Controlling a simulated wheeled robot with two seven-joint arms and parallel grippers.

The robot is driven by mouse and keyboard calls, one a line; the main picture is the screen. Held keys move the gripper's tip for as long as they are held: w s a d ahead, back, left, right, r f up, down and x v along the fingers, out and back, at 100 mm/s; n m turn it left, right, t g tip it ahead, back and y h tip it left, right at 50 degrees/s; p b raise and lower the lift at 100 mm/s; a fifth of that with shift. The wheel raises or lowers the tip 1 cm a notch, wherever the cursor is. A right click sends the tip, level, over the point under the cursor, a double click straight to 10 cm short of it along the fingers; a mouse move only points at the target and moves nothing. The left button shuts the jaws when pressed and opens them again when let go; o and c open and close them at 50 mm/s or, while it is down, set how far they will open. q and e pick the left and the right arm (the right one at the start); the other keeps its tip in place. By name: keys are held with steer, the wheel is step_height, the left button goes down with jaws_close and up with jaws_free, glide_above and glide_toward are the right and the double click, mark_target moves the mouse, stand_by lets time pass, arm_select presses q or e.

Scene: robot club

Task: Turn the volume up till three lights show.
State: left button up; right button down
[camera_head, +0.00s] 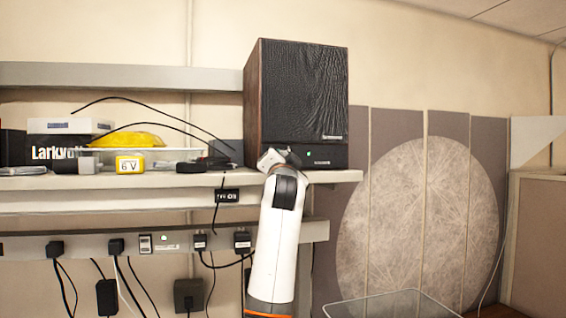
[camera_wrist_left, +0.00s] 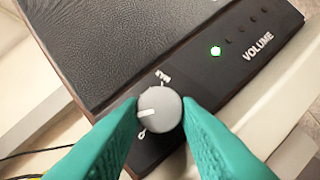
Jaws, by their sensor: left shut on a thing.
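A black speaker with wood sides (camera_head: 300,90) stands on the shelf in the head view. Its front panel in the left wrist view (camera_wrist_left: 228,62) carries the word VOLUME and a row of small lights. One light (camera_wrist_left: 215,51) glows green; the others beside it are dark. A grey round volume knob (camera_wrist_left: 160,108) with a white pointer line sits between the green fingers of my left gripper (camera_wrist_left: 161,118), which is shut on it. In the head view my left gripper (camera_head: 270,158) is at the speaker's lower front, and the knob is hidden. My right gripper is out of view.
Cables and plugs hang below. A clear container (camera_head: 390,304) is at the lower right.

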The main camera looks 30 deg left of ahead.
arm_select(q)
steer(key=m+h, duration=0.1)
steer(key=m, duration=0.2)
steer(key=m+h, duration=0.1)
steer(key=m, duration=0.2)
steer(key=m+g+h, duration=0.1)
steer(key=m, duration=0.2)
steer(key=shift+s+r+m+h, duration=0.15)
steer(key=shift+r+m+h, duration=0.2)
steer(key=shift+m+h, duration=0.05)
steer(key=o, duration=1)
steer(key=shift+c, duration=0.2)
steer(key=shift+d, duration=0.1)
